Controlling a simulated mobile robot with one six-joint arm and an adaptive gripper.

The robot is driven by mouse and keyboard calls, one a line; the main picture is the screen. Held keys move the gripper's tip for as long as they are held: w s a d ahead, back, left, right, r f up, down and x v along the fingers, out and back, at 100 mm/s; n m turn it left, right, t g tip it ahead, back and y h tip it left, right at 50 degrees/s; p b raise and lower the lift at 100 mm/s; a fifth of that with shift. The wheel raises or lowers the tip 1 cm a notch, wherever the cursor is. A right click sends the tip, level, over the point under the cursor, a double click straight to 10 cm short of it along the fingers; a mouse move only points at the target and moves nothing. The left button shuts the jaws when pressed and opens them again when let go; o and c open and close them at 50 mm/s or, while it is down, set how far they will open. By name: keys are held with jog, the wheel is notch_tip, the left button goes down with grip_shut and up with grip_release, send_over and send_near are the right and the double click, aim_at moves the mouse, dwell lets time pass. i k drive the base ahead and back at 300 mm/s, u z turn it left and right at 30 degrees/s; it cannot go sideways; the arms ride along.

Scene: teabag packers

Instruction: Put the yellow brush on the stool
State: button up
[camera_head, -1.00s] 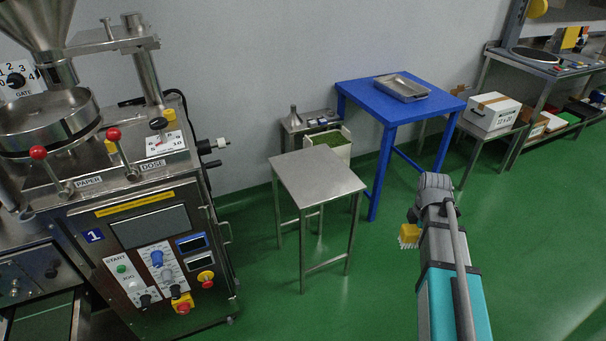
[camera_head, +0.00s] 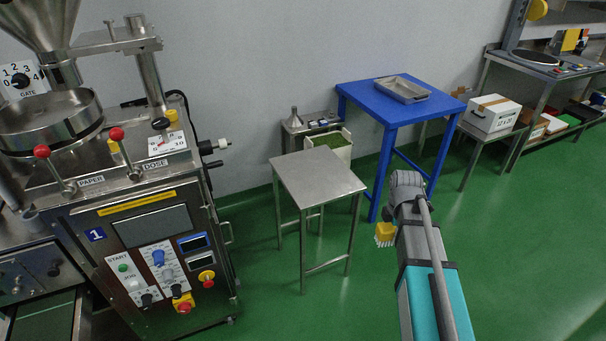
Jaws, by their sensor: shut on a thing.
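The yellow brush (camera_head: 385,231) has a yellow block with pale bristles pointing down. It shows at the left side of my arm's end, to the right of the stool and in front of the blue table. My gripper (camera_head: 393,222) is shut on the brush; its fingers are mostly hidden behind my arm. The stool (camera_head: 318,177) is a square metal one with a bare top and thin legs, standing on the green floor in the middle of the view. The brush is apart from the stool, a short way right of its top in the picture.
A packing machine (camera_head: 150,225) with levers and knobs fills the left. A blue table (camera_head: 375,105) with a metal tray (camera_head: 402,90) stands behind the stool to the right. A crate with green contents (camera_head: 330,146) is behind the stool. Green floor is open at the right.

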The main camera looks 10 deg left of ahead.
aim_at(324, 184)
jog(key=u, duration=0.5)
jog(key=i, duration=1)
jog(key=u, duration=0.05)
